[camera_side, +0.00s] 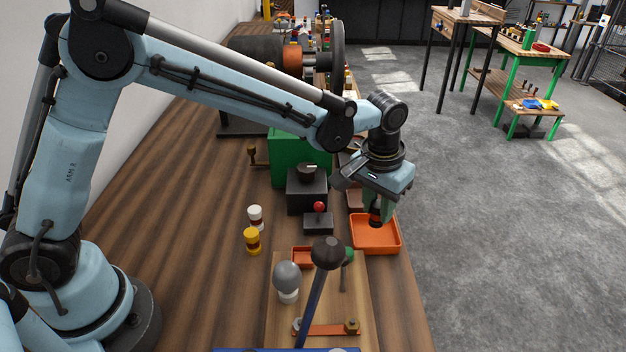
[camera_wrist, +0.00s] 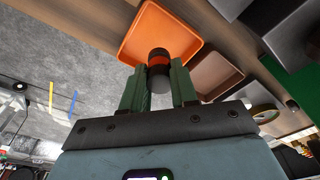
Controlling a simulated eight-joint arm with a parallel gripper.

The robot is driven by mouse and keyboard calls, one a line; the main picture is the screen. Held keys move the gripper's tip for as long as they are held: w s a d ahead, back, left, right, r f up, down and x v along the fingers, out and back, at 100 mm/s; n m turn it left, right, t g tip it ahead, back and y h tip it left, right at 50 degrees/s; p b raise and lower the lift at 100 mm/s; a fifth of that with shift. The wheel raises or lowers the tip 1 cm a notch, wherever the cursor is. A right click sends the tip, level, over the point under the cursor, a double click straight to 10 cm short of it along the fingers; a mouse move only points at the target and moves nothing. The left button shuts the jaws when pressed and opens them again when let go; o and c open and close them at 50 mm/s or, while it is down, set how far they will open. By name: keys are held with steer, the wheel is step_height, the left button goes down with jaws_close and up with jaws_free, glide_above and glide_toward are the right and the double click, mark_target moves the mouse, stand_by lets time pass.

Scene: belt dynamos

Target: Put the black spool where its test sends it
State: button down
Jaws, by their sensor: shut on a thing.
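The black spool (camera_side: 376,217) has an orange-red band around its middle. My gripper (camera_side: 377,207) is shut on it and points down. In the wrist view the spool (camera_wrist: 158,60) sits between the green fingers (camera_wrist: 158,85). The spool appears above an orange tray (camera_side: 396,248), which also shows in the wrist view (camera_wrist: 190,22); I see no contact between them. A brown tray (camera_side: 355,201) lies just behind it, partly hidden by my gripper, and shows in the wrist view (camera_wrist: 217,78). The grey bulb (camera_side: 286,275) on the wooden board (camera_side: 320,300) looks unlit.
A white spool (camera_side: 256,216) and a yellow spool (camera_side: 252,241) stand to the left. A red-knobbed lever box (camera_side: 318,221), a black dial box (camera_side: 306,190) and a green box (camera_side: 300,155) stand nearby. A dark-headed post (camera_side: 326,255) rises in front. The bench edge is right of the orange tray.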

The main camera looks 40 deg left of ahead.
mark_target(376, 219)
steer(key=shift+f, duration=1.7)
steer(key=shift+f, duration=0.15)
steer(key=c, duration=0.9)
jaws_free()
steer(key=shift+o, duration=0.2)
step_height(376, 219, up, 12)
steer(key=s, duration=0.1)
steer(key=s+a+t, duration=0.5)
steer(key=s+a, duration=1)
steer(key=a, duration=0.1)
steer(key=shift+a+t, duration=0.4)
